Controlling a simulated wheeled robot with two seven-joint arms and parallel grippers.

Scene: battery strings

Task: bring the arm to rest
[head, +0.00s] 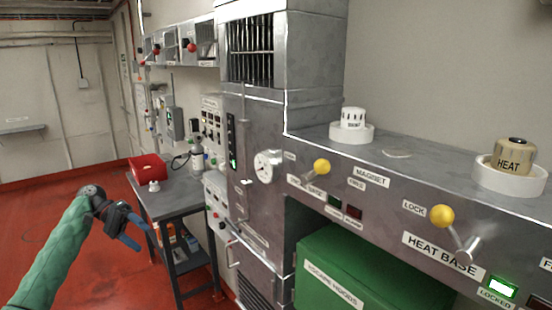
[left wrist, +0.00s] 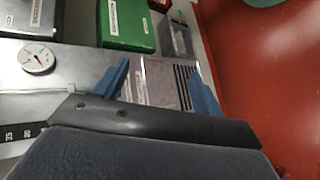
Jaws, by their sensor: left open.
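My left arm comes in from the lower left in the head view, in a green sleeve. My left gripper (head: 132,231) is out over the red floor, in front of the small grey table and apart from it. Its blue fingers are spread and empty; they also show in the left wrist view (left wrist: 162,85), with a grey metal cabinet behind them. Nothing is held or touched. My right gripper is in neither view.
A grey table (head: 168,207) with a red box (head: 147,167) stands by the panel cabinet (head: 262,130). At right, a metal console (head: 375,185) carries yellow-knobbed levers and a HEAT cap (head: 514,157). A green box (head: 345,268) sits below it. Open red floor (head: 60,215) lies at left.

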